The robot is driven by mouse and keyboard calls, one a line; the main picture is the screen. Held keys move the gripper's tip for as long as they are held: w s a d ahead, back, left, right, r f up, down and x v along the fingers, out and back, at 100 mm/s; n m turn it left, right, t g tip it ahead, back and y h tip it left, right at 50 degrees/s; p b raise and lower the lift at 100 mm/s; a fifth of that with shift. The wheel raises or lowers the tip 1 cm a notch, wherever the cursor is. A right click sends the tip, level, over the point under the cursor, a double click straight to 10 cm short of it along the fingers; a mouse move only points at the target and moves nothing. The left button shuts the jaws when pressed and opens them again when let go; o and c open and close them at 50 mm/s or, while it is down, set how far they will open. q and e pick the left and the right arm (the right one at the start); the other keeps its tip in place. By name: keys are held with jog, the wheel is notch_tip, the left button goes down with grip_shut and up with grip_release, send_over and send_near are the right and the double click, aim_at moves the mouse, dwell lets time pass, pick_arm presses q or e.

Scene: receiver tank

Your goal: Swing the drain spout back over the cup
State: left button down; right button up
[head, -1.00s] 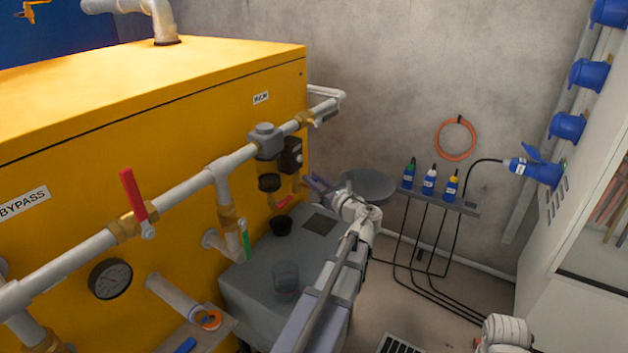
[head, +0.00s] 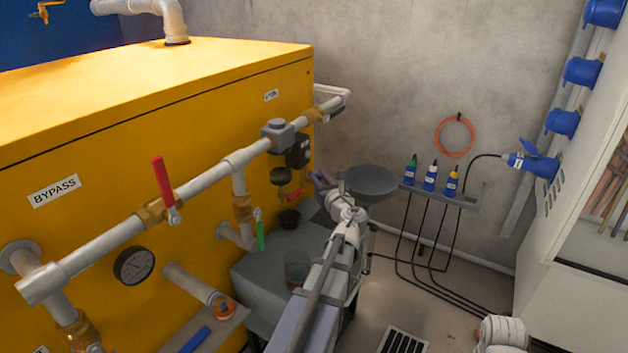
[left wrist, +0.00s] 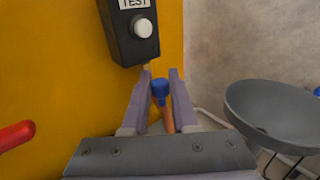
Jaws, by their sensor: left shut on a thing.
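The drain spout shows in the left wrist view as a copper-coloured tube (left wrist: 168,120) with a blue end (left wrist: 160,88). My left gripper (left wrist: 161,82) is shut around it, one finger on each side. In the head view my left gripper (head: 320,180) is just right of the red lever (head: 297,195), below the black TEST box (head: 298,151); the spout is hard to make out there. A small black cup (head: 290,219) stands on the grey cabinet, left of and below the gripper.
The yellow tank (head: 140,110) and its pipe run (head: 100,245) stand close on the left. A grey round dish (head: 370,180) is just right of the gripper, with a bottle shelf (head: 440,195) beyond. The grey cabinet top (head: 262,258) has some bare room.

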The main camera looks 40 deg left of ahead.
pick_arm(q)
jog(key=shift+s+a+m+t+h, duration=0.15)
jog(key=shift+s+m+t+h, duration=0.4)
jog(key=shift+t, duration=0.25)
jog(key=shift+m+t, duration=0.25)
jog(key=shift+t, duration=0.05)
jog(key=c, duration=0.7)
grip_release()
jog(key=v, duration=0.7)
jog(key=shift+s+d+r, duration=0.1)
jog(key=shift+s+d, duration=0.1)
jog(key=shift+d, duration=0.15)
